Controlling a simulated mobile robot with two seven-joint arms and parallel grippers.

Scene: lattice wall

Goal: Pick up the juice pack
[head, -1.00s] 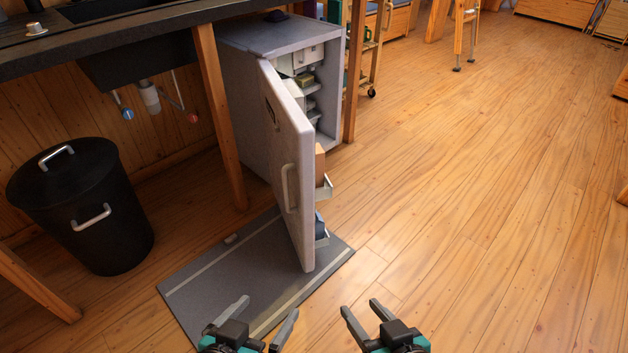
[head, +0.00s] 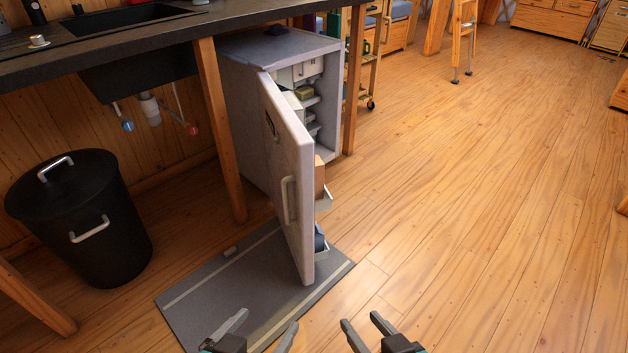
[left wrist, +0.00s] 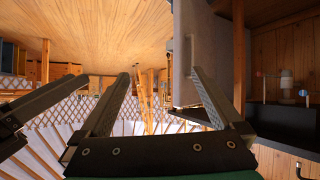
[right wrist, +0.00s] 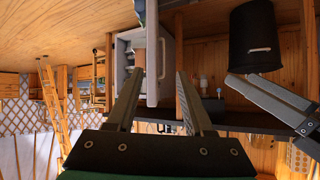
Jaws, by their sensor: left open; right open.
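The grey fridge (head: 240,75) under the counter stands with its door (head: 292,180) swung open toward me. An orange-brown box (head: 320,176) sits in an upper door shelf, partly hidden by the door; I cannot tell whether it is the juice pack. A dark blue item (head: 319,240) sits in the lower door shelf. A tan item (head: 304,91) and pale items stand on the inner shelves. My left gripper (head: 265,322) is open and empty, near the bottom of the head view, before the door. My right gripper (head: 361,320) is open and empty to its right.
A grey mat (head: 225,300) lies below the door. A lidded black bin (head: 75,220) stands at the left. A wooden counter leg (head: 220,130) stands beside the fridge, and another post (head: 354,80) at its right. The wooden floor (head: 480,200) at the right is clear.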

